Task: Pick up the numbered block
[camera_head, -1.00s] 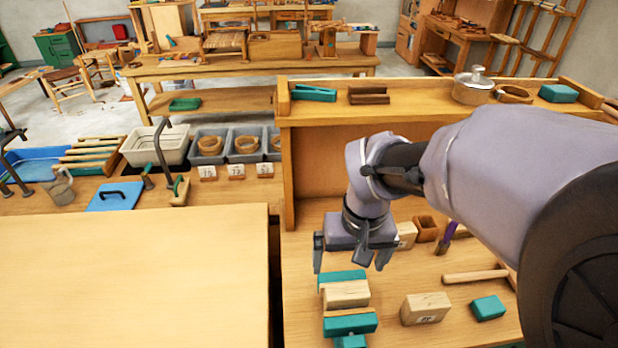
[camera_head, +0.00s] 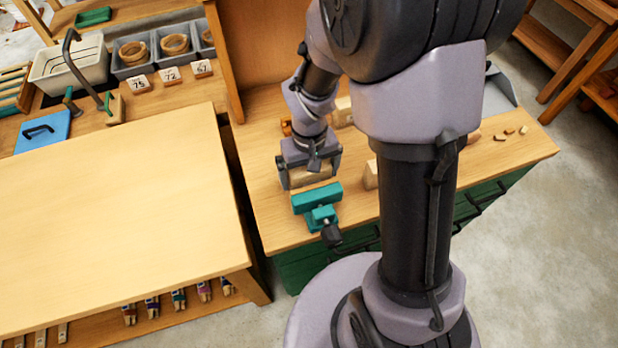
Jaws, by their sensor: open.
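My gripper (camera_head: 310,167) is open, pointing down at the bench on the right. Its two fingers sit at the left and right of a pale wooden block (camera_head: 311,179) by the teal vise (camera_head: 318,197); I cannot tell whether they touch it. No number shows on this block. Another pale block (camera_head: 370,174) stands to the right, partly hidden by my arm, and its label is not visible now. A third pale block (camera_head: 342,112) lies behind the gripper, partly covered.
Small cards marked 75, 72 and 67 (camera_head: 171,76) stand before grey bins (camera_head: 128,63) at the back left. A bare wooden tabletop (camera_head: 110,210) fills the left. Small wooden pieces (camera_head: 509,131) lie at the bench's right end. Open floor lies at the lower right.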

